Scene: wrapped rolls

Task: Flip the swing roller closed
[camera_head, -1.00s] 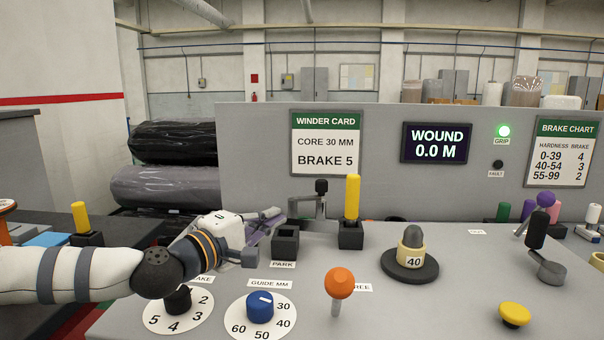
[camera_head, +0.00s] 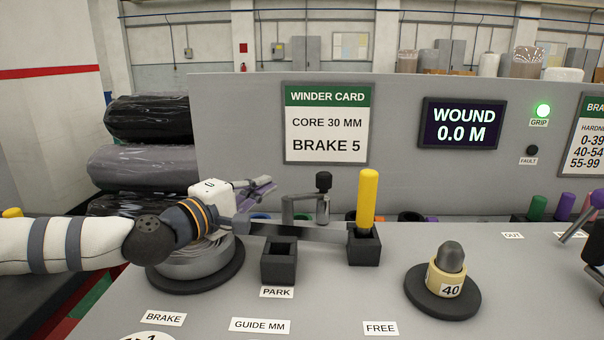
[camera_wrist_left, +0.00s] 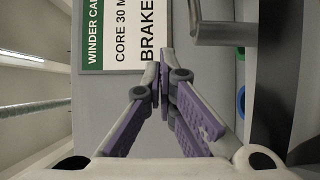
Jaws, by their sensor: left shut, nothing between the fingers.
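My right gripper is out of view.
A yellow post (camera_head: 368,196) stands in a black block. An empty black block (camera_head: 279,266) sits behind the PARK label. A grey roll (camera_head: 190,266) lies under my left wrist. A cream core marked 40 (camera_head: 445,279) sits on a black disc. The upright panel (camera_head: 230,130) closes the rear.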

